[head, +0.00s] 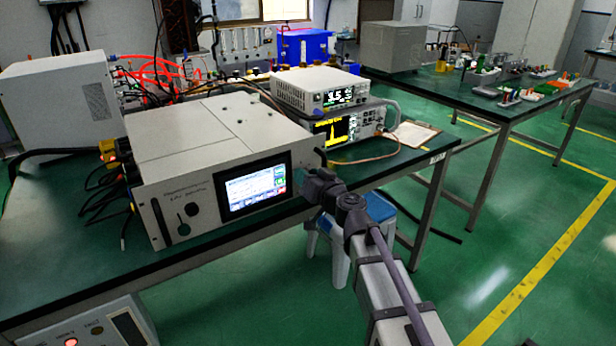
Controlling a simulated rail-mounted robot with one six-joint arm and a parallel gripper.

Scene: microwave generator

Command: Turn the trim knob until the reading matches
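The microwave generator (200,152) is a light grey box on the green-topped bench. Its front screen (252,190) is lit, with text too small to read. A small dark round control (191,209) shows on the left of its front panel. My gripper (312,187) is at the right end of this panel, beside the screen. It covers that part of the panel, so any trim knob there is hidden. I cannot tell whether its fingers are open, shut or touching a knob. A white meter (310,88) behind shows large digits on its display (338,96), too blurred to read surely.
A spectrum analyser (372,124) with a yellow trace sits under the meter. A copper-coloured cable runs in front of it. A clipboard (414,134) lies to its right. Black cables crowd the generator's left side. A blue stool (380,208) stands below the bench edge, behind my arm.

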